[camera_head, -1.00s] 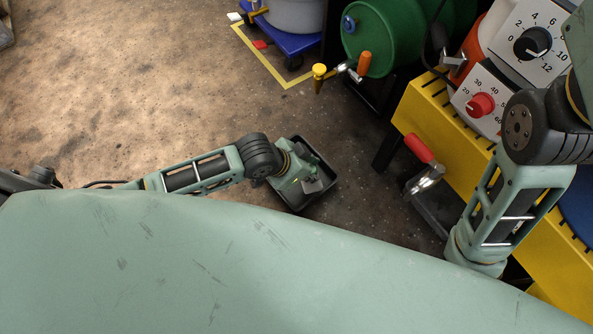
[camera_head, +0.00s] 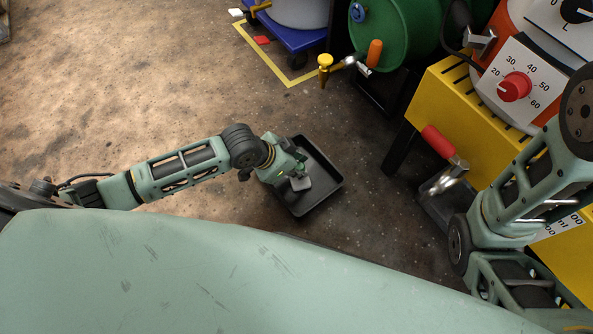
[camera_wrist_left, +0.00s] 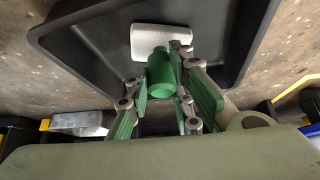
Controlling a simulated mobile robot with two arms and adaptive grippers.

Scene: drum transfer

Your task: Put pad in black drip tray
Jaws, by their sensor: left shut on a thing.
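The black drip tray (camera_head: 322,162) lies on the floor near the middle of the head view. It fills the upper part of the left wrist view (camera_wrist_left: 92,45). My left gripper (camera_head: 291,176) is over the tray's left part. It is shut on a pad, a pale grey square plate (camera_wrist_left: 150,40) with a green cylindrical grip. The left fingers (camera_wrist_left: 168,85) stand on either side of the green grip. The pad shows grey in the head view (camera_head: 300,183), against the tray's interior. I cannot tell whether it touches the tray floor. My right gripper is hidden.
A yellow bench (camera_head: 440,100) with a red-handled tap (camera_head: 438,142) and dial units is to the right. Floor left of the tray is clear.

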